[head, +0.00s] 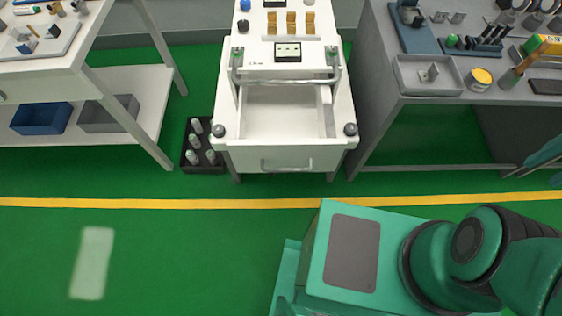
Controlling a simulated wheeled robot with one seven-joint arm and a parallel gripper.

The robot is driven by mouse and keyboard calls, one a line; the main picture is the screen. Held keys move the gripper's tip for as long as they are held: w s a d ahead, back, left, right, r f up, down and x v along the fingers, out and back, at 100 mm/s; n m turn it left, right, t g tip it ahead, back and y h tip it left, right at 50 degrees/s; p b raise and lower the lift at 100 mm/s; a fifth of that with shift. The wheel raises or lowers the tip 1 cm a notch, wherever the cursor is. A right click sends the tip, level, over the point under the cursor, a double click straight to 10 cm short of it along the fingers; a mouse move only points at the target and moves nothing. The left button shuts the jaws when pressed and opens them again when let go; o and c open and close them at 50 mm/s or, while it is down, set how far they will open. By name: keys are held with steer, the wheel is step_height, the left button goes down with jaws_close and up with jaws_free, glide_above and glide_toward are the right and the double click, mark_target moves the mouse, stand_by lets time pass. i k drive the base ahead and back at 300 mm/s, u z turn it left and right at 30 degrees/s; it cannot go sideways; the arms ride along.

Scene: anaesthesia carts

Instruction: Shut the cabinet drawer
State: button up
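The white cabinet (344,108) stands at the back centre, between two tables. Its drawer (287,157) is pulled out toward me, and I look down into its pale inside, which appears empty. The drawer front carries a bar handle (287,168) and faces me. A metal rail (288,83) crosses above the back of the drawer. My arm rises from my teal base at the lower right and runs out of the right edge. My gripper cannot be made out in this view, and nothing of mine touches the drawer.
A black crate (203,169) with several grey-topped bottles stands on the floor left of the drawer. A grey workbench (375,75) with tools is close on the right, a white table (75,68) on the left. Green floor with a yellow line (150,204) is clear before the cabinet.

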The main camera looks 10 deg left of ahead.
mark_target(280, 128)
steer(key=u, duration=2.35)
steer(key=k, duration=0.75)
steer(key=z, duration=0.95)
steer(key=i, duration=0.95)
steer(key=u, duration=0.05)
